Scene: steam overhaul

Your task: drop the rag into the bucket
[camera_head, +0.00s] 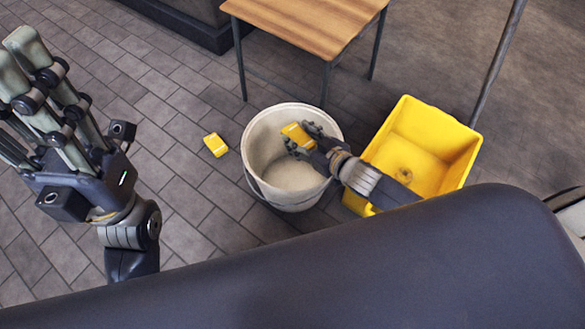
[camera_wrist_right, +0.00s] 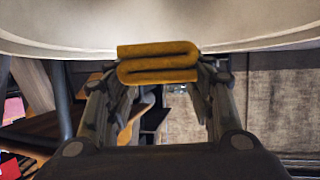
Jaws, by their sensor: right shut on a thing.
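The rag (camera_head: 297,134) is a small folded yellow cloth. My right gripper (camera_head: 303,138) is shut on it. In the head view both show within the mouth of the off-white round bucket (camera_head: 257,165), over its upper part; their exact height is hard to tell. In the right wrist view the folded rag (camera_wrist_right: 158,62) sits between the fingertips, with the pale bucket (camera_wrist_right: 160,22) across the top. The bucket's visible inside looks empty. My left gripper (camera_head: 15,85) is at the far left, fingers spread and empty, partly cut off by the frame.
A yellow square tub (camera_head: 440,125) stands right of the bucket, partly behind my right arm. Another small yellow piece (camera_head: 215,145) lies on the tiled floor left of the bucket. A wooden table (camera_head: 305,22) stands behind. A grey pole (camera_head: 497,60) rises behind the tub.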

